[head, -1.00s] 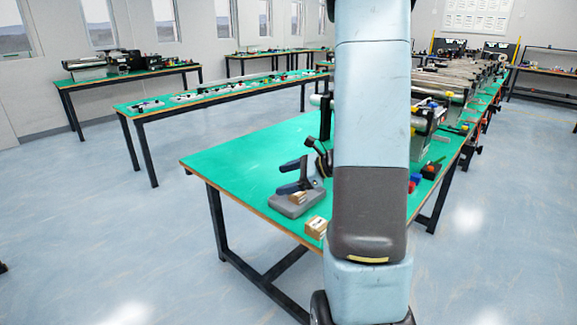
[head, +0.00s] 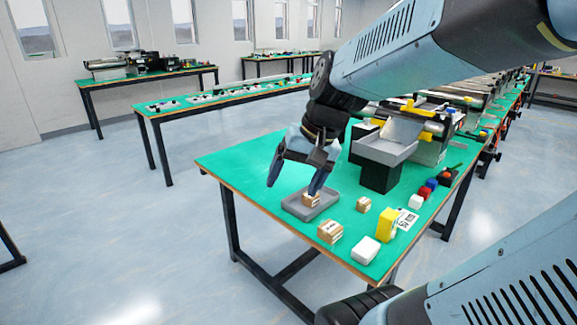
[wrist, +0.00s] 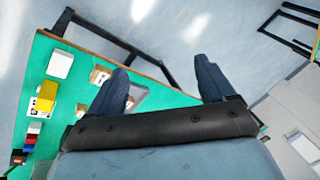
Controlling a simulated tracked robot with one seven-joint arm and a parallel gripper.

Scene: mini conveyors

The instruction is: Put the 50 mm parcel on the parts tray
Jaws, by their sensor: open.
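A small cardboard parcel (head: 311,200) lies in the grey tray (head: 292,208) on the green table. Two other cardboard parcels stand outside it: a larger one (head: 330,232) by the table's front edge and a smaller one (head: 364,205) to the right. I cannot read which is 50 mm. My gripper (head: 295,183) is open above the tray, its right fingertip overlapping the tray parcel's top in the head view; contact cannot be told.
A white block (head: 365,250), a yellow block (head: 387,225) and a printed card (head: 406,219) lie right of the parcels. Small coloured cubes (head: 428,186) lie farther right. A grey conveyor chute (head: 385,148) stands behind. The table's left part is clear.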

